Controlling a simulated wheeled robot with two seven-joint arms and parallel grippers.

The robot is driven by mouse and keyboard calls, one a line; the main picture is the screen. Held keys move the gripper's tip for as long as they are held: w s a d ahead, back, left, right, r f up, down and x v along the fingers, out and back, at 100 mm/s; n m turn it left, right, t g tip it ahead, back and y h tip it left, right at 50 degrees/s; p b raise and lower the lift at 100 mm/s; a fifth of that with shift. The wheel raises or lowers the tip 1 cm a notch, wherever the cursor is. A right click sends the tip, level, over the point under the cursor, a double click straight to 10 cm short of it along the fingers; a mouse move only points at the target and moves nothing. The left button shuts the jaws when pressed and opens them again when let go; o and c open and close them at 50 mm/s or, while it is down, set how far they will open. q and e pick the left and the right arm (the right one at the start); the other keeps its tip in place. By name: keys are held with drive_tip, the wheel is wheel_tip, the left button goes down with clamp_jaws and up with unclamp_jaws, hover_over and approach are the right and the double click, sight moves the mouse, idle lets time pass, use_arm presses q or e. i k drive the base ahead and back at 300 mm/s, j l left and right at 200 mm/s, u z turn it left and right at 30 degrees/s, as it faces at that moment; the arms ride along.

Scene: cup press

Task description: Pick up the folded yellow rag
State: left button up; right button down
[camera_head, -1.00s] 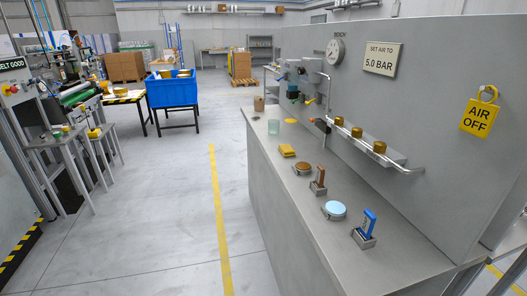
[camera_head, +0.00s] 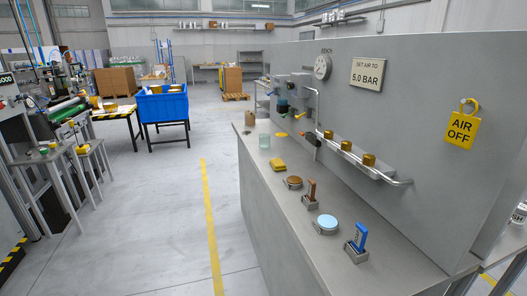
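The folded yellow rag (camera_head: 278,164) lies on the grey bench top (camera_head: 262,195), near its left edge. It sits between a translucent green cup (camera_head: 264,141) behind it and a round brown-topped pad (camera_head: 293,182) in front of it. Nothing covers the rag. Neither of my grippers shows in the head view.
A blue-topped pad (camera_head: 326,224), a brown-handled tool (camera_head: 311,192) and a blue-handled tool (camera_head: 359,239) stand nearer on the bench. A back panel with a rail (camera_head: 395,181) bounds the right side. Open floor with a yellow line (camera_head: 209,215) lies left.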

sight(278, 164)
drive_tip(key=i+j+z, duration=0.4)
drive_tip(key=i+j, duration=0.15)
drive_tip(key=i+j+z, duration=0.45)
drive_tip(key=j, duration=0.3)
drive_tip(key=i+j+z, duration=0.2)
drive_tip(key=j, duration=0.2)
drive_tip(key=i+j+z, duration=0.2)
drive_tip(key=j, duration=0.25)
drive_tip(key=j+z, duration=0.2)
drive_tip(key=j, duration=0.25)
drive_tip(key=i+j+z, duration=0.2)
drive_tip(key=j, duration=0.25)
drive_tip(key=k, duration=0.1)
